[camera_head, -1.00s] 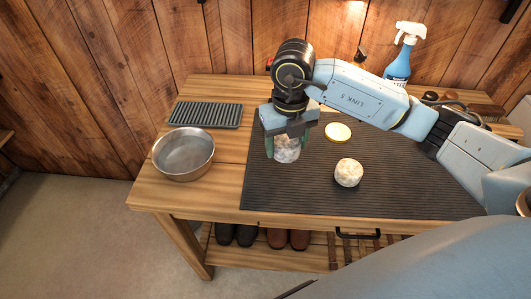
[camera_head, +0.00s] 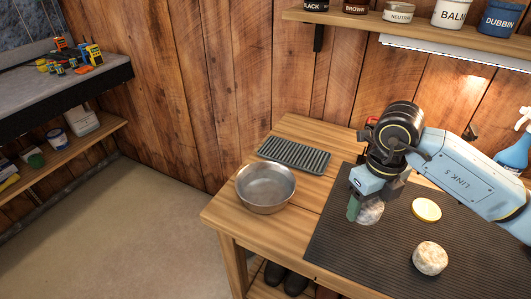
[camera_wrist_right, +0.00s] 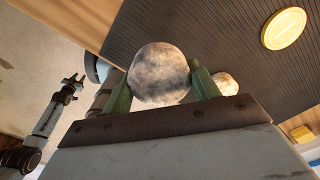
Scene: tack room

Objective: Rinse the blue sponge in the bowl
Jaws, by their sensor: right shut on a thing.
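My right gripper (camera_head: 368,205) is shut on a round, mottled grey-white sponge (camera_head: 369,212) above the left part of the black ribbed mat. The right wrist view shows this sponge (camera_wrist_right: 159,73) between two green fingers; no clear blue shows on it. A round metal bowl (camera_head: 265,205) stands on the wooden table, left of the gripper and apart from it. I cannot tell what the bowl holds. At the left of the right wrist view is what looks like my left arm; its gripper (camera_wrist_right: 72,84) is too small to read.
A grey ribbed tray (camera_head: 294,153) lies behind the bowl. On the mat (camera_head: 335,245) are a yellow disc (camera_head: 427,209) and a speckled beige round piece (camera_head: 430,258), right of the gripper. A spray bottle (camera_head: 515,152) stands at the right. A shelf with tins (camera_head: 452,14) hangs above.

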